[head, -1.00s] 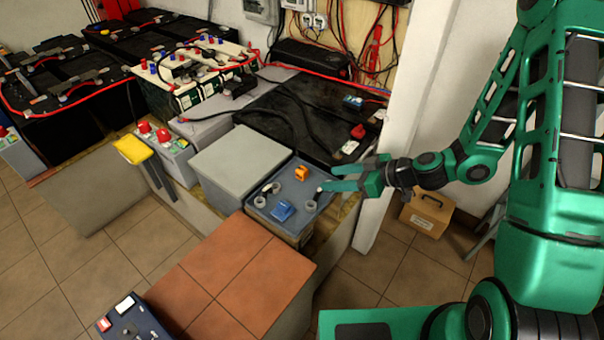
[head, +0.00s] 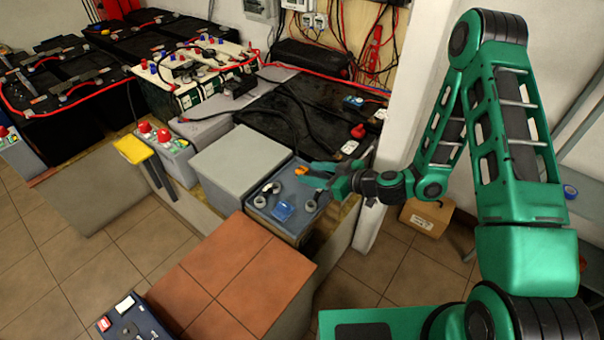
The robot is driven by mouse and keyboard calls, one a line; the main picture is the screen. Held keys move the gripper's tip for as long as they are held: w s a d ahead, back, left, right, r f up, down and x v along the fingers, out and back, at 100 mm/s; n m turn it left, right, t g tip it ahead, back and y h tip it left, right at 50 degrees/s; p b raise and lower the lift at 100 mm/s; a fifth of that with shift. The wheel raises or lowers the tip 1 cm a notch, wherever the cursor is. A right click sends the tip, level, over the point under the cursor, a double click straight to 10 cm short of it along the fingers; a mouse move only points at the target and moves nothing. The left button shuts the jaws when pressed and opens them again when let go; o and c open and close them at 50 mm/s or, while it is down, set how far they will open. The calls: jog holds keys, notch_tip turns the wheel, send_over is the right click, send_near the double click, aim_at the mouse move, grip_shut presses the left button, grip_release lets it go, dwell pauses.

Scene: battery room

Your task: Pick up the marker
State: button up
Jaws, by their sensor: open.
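My gripper (head: 312,174) is open, its green fingers pointing left over the right side of a blue-grey battery top (head: 262,211). On that top are an orange item (head: 301,170), partly behind the fingers, a blue translucent item (head: 284,211) and several grey ring-like pieces, one of them at the front right (head: 311,206). I cannot clearly make out a marker; the fingers cover part of the top's right side. Nothing is visible between the fingers.
A plain grey box (head: 238,160) stands left of the battery top. A large black battery (head: 300,115) with cables lies behind. A terracotta-tiled block (head: 235,265) is in front. A white wall edge (head: 405,110) rises close to the right, with a cardboard box (head: 427,216) on the floor.

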aim_at(306, 172)
jog(key=shift+f+x, duration=0.1)
jog(key=shift+x, duration=1.2)
jog(key=shift+f+x, duration=0.15)
jog(key=shift+x, duration=1.15)
jog(key=shift+d, duration=0.2)
jog(key=c, duration=1.1)
